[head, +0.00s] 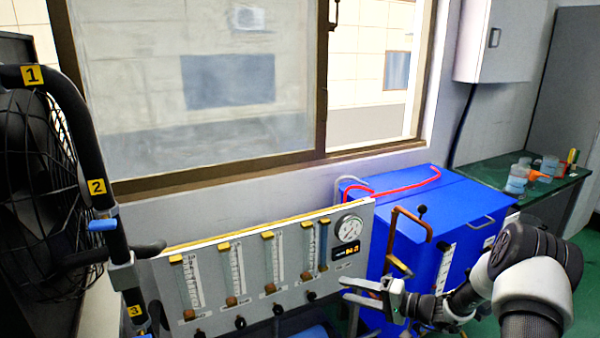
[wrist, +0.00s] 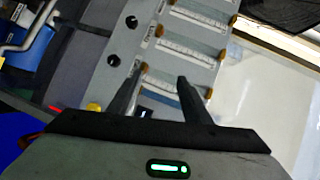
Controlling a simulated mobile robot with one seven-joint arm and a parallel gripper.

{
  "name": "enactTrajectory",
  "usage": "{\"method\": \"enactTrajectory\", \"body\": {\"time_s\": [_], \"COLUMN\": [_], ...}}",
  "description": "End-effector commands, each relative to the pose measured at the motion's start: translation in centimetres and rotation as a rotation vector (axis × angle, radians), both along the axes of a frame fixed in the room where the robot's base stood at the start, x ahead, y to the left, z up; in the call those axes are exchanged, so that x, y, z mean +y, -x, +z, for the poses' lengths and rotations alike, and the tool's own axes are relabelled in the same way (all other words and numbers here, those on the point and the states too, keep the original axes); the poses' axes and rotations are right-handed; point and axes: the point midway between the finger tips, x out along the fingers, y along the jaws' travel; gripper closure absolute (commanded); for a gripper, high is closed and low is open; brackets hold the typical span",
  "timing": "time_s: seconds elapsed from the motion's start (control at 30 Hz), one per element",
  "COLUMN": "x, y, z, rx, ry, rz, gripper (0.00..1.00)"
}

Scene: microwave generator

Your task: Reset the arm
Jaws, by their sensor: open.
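My gripper (head: 366,290) is open and empty in the head view, in front of the lower right corner of the grey flowmeter panel (head: 262,300). My arm reaches in from the lower right. In the wrist view the two dark fingers of my gripper (wrist: 160,88) stand apart, with the panel (wrist: 112,75) and its flow tubes behind them. Nothing is held between the fingers. Whether the fingertips touch the panel cannot be told.
A blue cabinet (head: 440,215) with a red hose (head: 400,187) and a copper pipe (head: 398,225) stands right of the panel. A caged fan (head: 35,190) and black tube frame are at the left. A green bench (head: 535,195) with beakers is at the back right.

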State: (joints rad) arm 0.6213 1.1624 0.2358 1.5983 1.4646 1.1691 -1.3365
Motion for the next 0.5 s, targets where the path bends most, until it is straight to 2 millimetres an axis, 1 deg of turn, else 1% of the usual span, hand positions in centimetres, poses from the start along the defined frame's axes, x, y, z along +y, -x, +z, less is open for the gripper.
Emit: {"method": "enactTrajectory", "body": {"time_s": [0.03, 0.1, 0.17, 0.23, 0.33, 0.47, 0.5], "x": [1.6, 3.5, 4.7, 6.0, 7.1, 7.5, 7.5], "y": [1.0, 2.8, 4.6, 6.9, 10.5, 15.2, 16.6], "z": [2.8, 5.6, 7.8, 10.2, 13.3, 16.9, 17.9], "rx": [0.018, 0.059, 0.093, 0.131, 0.18, 0.225, 0.233], "ry": [0.059, 0.134, 0.208, 0.298, 0.437, 0.628, 0.686], "rz": [0.077, 0.168, 0.233, 0.297, 0.361, 0.398, 0.399], "gripper": [0.55, 0.55, 0.55, 0.55, 0.55, 0.55, 0.55]}}
